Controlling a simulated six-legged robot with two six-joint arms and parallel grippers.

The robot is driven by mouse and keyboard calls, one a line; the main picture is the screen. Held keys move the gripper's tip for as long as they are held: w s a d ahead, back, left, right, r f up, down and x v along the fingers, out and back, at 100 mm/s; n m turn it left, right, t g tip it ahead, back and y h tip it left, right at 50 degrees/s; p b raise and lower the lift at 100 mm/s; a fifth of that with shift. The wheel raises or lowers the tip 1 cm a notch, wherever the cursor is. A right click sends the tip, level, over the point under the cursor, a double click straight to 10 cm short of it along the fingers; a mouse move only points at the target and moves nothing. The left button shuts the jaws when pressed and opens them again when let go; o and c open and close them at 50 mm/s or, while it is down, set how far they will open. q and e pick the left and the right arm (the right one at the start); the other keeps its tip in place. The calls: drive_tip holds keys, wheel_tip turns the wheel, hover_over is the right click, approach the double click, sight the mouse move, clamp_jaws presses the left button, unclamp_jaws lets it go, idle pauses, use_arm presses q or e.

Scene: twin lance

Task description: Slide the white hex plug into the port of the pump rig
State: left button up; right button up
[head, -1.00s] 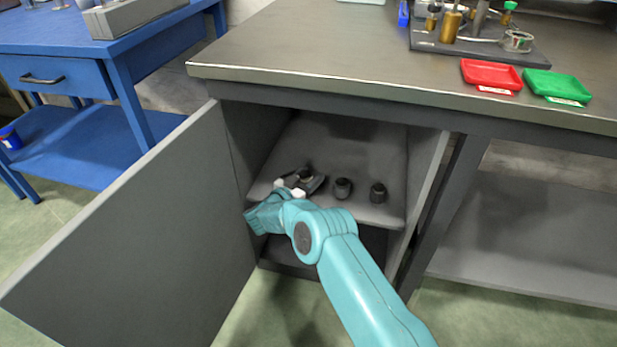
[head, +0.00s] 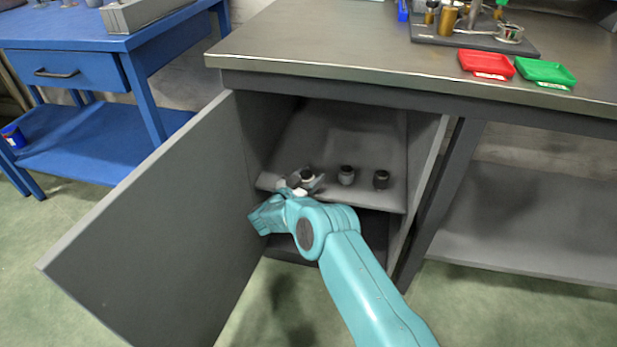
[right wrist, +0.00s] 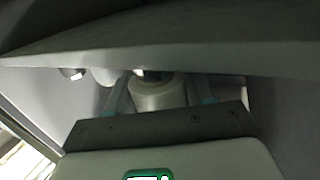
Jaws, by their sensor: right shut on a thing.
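The white hex plug (head: 306,174) is on the cabinet shelf, at the left of a row of three plugs. It has a pale top and a darker body. My right gripper (head: 307,182) reaches into the open cabinet and is shut on this plug. The right wrist view shows the pale round plug (right wrist: 152,94) between the fingers, its far part hidden by a grey edge. I cannot tell if it still touches the shelf. The pump rig seems to be the dark board with brass parts (head: 470,42) on the bench top; its port cannot be made out. My left gripper is out of view.
Two dark plugs (head: 347,175) (head: 381,179) stand to the right on the shelf (head: 345,135). The open cabinet door (head: 160,220) is at the left. A red tray (head: 486,65) and a green tray (head: 545,73) lie on the bench (head: 340,45).

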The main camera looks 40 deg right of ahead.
drive_tip(key=shift+s, duration=0.1)
drive_tip(key=o, duration=1.3)
drive_tip(key=shift+d, duration=0.1)
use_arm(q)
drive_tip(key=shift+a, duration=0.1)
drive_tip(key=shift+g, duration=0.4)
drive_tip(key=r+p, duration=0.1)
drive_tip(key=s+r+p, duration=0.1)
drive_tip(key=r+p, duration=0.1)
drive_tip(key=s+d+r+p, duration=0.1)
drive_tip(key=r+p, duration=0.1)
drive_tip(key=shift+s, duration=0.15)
use_arm(e)
drive_tip(key=v, duration=1.6)
drive_tip(key=shift+c, duration=0.3)
